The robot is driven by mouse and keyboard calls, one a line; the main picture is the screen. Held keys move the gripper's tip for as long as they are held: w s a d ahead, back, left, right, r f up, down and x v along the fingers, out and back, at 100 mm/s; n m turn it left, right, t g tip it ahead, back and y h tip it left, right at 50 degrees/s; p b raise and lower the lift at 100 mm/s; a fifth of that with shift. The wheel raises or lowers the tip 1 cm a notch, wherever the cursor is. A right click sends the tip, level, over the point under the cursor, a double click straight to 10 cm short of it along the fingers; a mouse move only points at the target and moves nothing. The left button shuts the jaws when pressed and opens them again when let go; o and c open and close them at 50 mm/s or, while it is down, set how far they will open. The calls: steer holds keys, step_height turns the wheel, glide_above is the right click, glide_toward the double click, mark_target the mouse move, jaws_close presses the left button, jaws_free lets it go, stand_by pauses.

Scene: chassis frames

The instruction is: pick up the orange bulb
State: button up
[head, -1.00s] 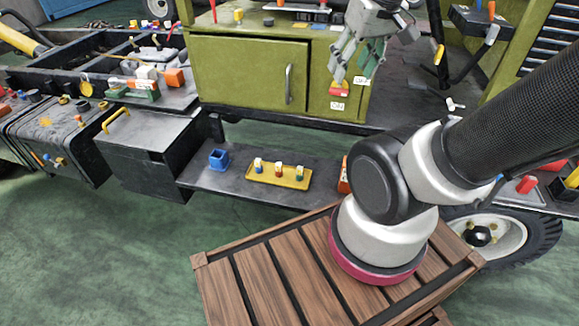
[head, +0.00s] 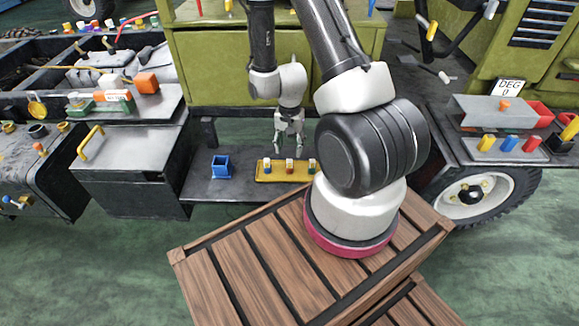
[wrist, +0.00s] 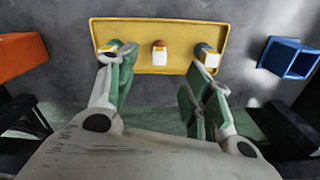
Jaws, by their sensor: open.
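The orange bulb (head: 290,167), with a pale top, stands in the middle of a small row on a yellow tray (head: 262,178). In the wrist view the orange bulb (wrist: 159,54) lies near the centre, beyond and between my fingertips. A blue bulb (head: 267,166) is to its left and a green one (head: 312,164) to its right in the head view. My gripper (head: 289,147) is open and empty, pointing down above the tray. In the wrist view my gripper's (wrist: 160,84) left finger partly hides one outer bulb.
A blue open box (head: 220,167) stands on the dark shelf (head: 205,188) left of the tray. In the wrist view an orange block (wrist: 20,55) lies on the tray's other side. A wooden crate (head: 225,275) is in front of the shelf.

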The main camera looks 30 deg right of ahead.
mark_target(290, 160)
step_height(290, 160, down, 8)
steer(key=shift+f, duration=0.1)
steer(key=c, duration=1.1)
